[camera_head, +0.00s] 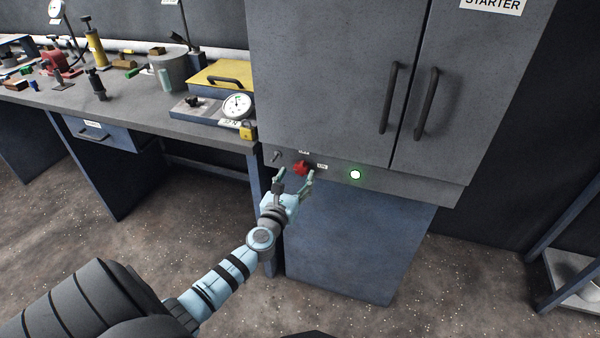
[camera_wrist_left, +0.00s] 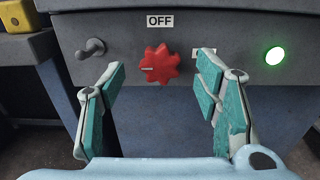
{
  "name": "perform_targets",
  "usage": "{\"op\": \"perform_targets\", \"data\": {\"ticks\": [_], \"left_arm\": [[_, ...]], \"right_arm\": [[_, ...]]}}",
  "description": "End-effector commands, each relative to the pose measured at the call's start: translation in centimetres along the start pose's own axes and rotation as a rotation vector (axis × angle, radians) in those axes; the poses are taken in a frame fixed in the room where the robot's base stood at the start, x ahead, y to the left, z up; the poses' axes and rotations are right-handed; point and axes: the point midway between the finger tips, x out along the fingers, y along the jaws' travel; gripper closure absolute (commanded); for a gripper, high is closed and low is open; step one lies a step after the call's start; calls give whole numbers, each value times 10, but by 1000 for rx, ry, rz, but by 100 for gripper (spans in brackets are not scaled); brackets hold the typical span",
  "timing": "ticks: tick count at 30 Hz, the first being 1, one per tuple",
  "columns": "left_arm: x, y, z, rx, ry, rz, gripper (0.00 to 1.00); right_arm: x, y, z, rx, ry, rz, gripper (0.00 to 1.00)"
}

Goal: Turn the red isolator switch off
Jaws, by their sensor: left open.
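The red isolator switch (camera_head: 301,168) is a lobed knob on the lower front strip of the grey starter cabinet. In the left wrist view the knob (camera_wrist_left: 160,64) shows a short white mark on its left side. An OFF label (camera_wrist_left: 160,20) sits above it; a second label (camera_wrist_left: 202,53) to its right is mostly hidden by a finger. My left gripper (camera_head: 296,176) is open in front of the knob. In the wrist view its green-padded fingers (camera_wrist_left: 162,78) stand either side of the knob, apart from it. My right gripper is not in view.
A green lamp (camera_head: 355,175) glows right of the knob, and a small grey toggle (camera_wrist_left: 91,48) sits left of it. Cabinet door handles (camera_head: 390,98) stick out above. A workbench (camera_head: 130,112) with a yellow padlock (camera_head: 247,131) and a gauge (camera_head: 237,105) stands at left.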

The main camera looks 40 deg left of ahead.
Motion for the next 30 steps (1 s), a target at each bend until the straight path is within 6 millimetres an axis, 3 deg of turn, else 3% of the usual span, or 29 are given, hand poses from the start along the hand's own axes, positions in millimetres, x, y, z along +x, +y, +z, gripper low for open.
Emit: {"op": "perform_targets", "data": {"ticks": [6, 15, 24, 30], "left_arm": [[32, 0, -2, -1, 0, 0, 43], [36, 0, -1, -2, 2, -1, 43], [36, -1, -1, -3, 2, -2, 89], [36, -1, -1, -12, 2, -3, 89]], "right_arm": [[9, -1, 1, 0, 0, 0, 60], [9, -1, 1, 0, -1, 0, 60], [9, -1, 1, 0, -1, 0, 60], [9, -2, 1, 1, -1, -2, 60]]}}
